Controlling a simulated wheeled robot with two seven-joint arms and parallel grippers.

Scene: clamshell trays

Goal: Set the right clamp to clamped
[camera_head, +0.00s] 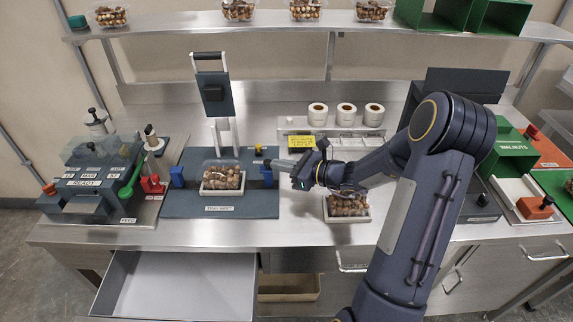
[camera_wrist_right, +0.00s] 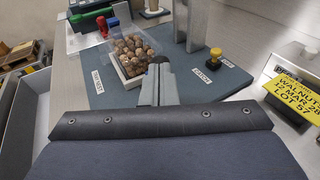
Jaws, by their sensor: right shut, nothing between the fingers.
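A clear clamshell tray of nuts (camera_head: 222,180) sits on the dark blue fixture plate (camera_head: 200,208), with a blue clamp block (camera_head: 178,176) on its left. Another blue block, the right clamp (camera_head: 267,178), is on its right, partly hidden by my gripper. My right gripper (camera_head: 272,163) is shut and empty, its tips at or just above this clamp; I cannot tell whether they touch. In the right wrist view, the shut fingers (camera_wrist_right: 157,82) point toward the nut tray (camera_wrist_right: 130,52), and a dark rounded part shows at their tips. My left gripper is out of view.
A yellow knob (camera_wrist_right: 214,57) stands on the plate beside a white post (camera_wrist_right: 190,25). A yellow walnut label (camera_head: 302,143) is behind my right wrist. Another nut tray (camera_head: 346,207) lies under my forearm. An open drawer (camera_head: 180,285) juts out in front.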

